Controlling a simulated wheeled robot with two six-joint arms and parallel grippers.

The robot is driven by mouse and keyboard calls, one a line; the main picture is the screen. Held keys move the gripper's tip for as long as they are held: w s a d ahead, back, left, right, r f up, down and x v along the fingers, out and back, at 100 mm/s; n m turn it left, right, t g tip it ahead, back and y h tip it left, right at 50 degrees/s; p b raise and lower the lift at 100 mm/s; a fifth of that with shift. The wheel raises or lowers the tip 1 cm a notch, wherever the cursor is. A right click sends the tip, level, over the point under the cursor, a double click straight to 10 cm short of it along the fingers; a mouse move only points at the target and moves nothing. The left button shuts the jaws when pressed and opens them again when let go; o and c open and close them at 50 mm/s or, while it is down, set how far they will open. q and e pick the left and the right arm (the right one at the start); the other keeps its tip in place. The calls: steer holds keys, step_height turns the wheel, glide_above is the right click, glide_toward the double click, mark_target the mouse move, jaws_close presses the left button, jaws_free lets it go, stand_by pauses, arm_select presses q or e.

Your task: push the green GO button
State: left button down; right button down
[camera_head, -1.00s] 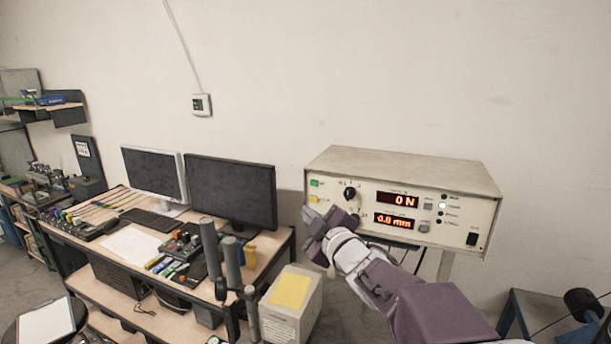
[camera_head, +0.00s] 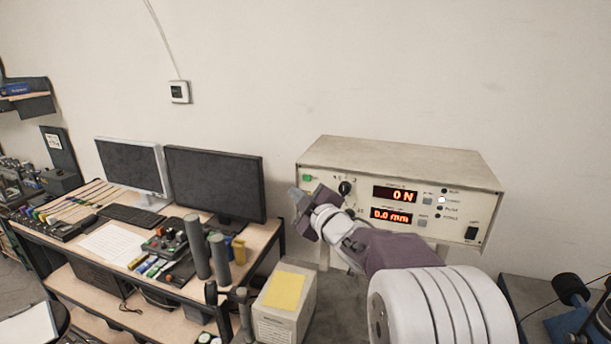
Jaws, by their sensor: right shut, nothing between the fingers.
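The green button (camera_head: 307,178) sits at the upper left of the front panel of a beige control box (camera_head: 400,158). My right gripper (camera_head: 296,194) is shut and empty. Its tip is just below and slightly left of the green button in the picture; whether it touches the panel I cannot tell. The yellow button seen earlier below the green one is now hidden behind the gripper. The panel's displays (camera_head: 395,195) read "0 N" and "0.0 mm". My left gripper is out of view.
A black knob (camera_head: 345,188) is close to the right of my gripper. A desk with two monitors (camera_head: 214,184) stands at the left. A box with a yellow top (camera_head: 284,292) stands below the gripper.

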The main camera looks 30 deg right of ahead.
mark_target(307, 178)
steer(key=w+d, duration=0.1)
steer(key=d, duration=0.1)
steer(key=w+d+p, duration=0.1)
steer(key=w, duration=0.1)
steer(key=shift+d, duration=0.35)
steer(key=shift+s, duration=0.15)
stand_by(0.5)
stand_by(1.1)
steer(key=shift+w+d, duration=0.35)
